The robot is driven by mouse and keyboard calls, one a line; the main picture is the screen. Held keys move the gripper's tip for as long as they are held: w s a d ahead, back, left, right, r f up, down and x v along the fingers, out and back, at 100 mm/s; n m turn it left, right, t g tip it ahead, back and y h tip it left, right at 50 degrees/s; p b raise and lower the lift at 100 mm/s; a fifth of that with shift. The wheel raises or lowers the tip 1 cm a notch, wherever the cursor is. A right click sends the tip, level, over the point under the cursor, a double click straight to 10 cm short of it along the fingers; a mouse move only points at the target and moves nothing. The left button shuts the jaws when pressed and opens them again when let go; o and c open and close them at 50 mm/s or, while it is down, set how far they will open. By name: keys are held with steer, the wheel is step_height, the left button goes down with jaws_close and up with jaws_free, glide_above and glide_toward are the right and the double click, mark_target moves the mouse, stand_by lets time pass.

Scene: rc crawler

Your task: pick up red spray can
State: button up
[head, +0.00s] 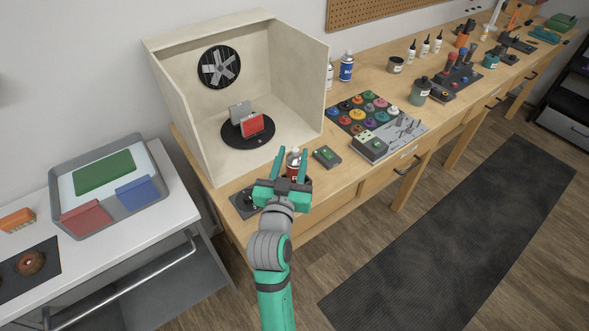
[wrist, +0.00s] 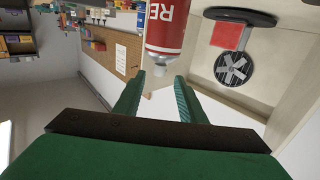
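The red spray can (head: 293,160) stands upright on the wooden workbench in front of the spray booth. It has a red body and a pale top. In the wrist view the can (wrist: 166,32) shows large, with white letters and its white nozzle towards my fingers; its far end is cut off by the frame. My gripper (head: 292,153) is open, its two green fingers apart. In the head view they appear on either side of the can. In the wrist view the can lies just beyond the fingertips (wrist: 156,80), with nothing held between them.
The booth (head: 313,85) stands behind, with a red panel (head: 252,126) on its black turntable. A dark green box (head: 327,156) and a grey device (head: 369,146) lie right of the can. A blue can (head: 346,66) stands beyond the booth. A dark stand (head: 243,203) lies left.

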mark_target(296, 148)
steer(key=shift+w+d+f, duration=0.15)
steer(key=shift+w+d, duration=0.1)
steer(key=shift+w, duration=1)
steer(key=shift+w+d+f, duration=0.1)
steer(key=shift+w+d, duration=0.15)
steer(key=shift+w, duration=0.95)
steer(key=shift+w+d+f, duration=0.15)
steer(key=shift+w+d, duration=0.1)
steer(key=shift+w, duration=1)
steer(key=shift+c, duration=0.6)
